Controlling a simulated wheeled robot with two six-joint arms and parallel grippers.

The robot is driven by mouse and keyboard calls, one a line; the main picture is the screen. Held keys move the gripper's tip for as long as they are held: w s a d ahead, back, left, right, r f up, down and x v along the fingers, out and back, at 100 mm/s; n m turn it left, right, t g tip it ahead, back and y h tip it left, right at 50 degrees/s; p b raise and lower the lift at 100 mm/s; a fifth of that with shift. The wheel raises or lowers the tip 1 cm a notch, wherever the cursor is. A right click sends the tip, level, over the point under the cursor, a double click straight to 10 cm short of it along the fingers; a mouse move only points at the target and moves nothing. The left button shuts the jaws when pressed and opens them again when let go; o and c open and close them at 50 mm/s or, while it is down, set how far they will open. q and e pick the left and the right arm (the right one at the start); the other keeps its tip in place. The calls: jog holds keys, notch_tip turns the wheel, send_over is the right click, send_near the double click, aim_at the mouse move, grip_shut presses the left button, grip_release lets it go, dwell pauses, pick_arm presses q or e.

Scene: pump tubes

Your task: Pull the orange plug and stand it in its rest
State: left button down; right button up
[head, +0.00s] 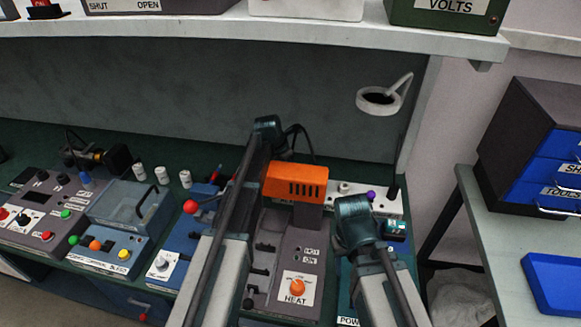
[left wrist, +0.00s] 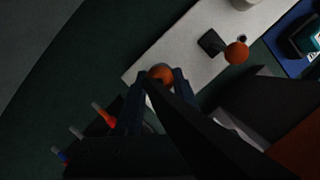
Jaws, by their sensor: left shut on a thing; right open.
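In the left wrist view, the round orange top of the plug (left wrist: 162,73) sits between the fingertips of my left gripper (left wrist: 160,79). The fingers are shut on it above a white strip (left wrist: 190,78). Whether its pin is in a socket is hidden. In the head view, my left gripper (head: 268,128) reaches down behind the orange heater box (head: 296,181), with its tips hidden. A second orange ball (left wrist: 236,53) stands beside a dark square piece on the strip; I cannot tell which part is the rest. My right gripper (head: 355,215) is open, right of the heater.
A purple knob (head: 371,195) sits on the white strip in the head view. Coloured loose cable ends (left wrist: 103,113) lie left of my left fingers. A ring on an arm (head: 379,99) stands behind. A shelf (head: 230,24) overhangs the bench.

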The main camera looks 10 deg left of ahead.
pick_arm(q)
jog(key=shift+f+b, duration=1.05)
jog(key=shift+f, duration=0.15)
pick_arm(e)
jog(key=shift+f, duration=1.15)
pick_arm(q)
jog(key=shift+c, duration=2.2)
grip_release()
jog(key=shift+r, duration=0.1)
pick_arm(e)
jog(key=shift+r, duration=0.1)
pick_arm(q)
jog(key=shift+r, duration=0.1)
pick_arm(e)
jog(key=shift+r, duration=0.1)
pick_arm(q)
jog(key=p+v, duration=1.3)
jog(key=shift+r, duration=0.3)
pick_arm(e)
notch_tip(320, 180, up, 12)
jog(key=shift+r, duration=0.25)
pick_arm(q)
jog(key=shift+a, duration=0.1)
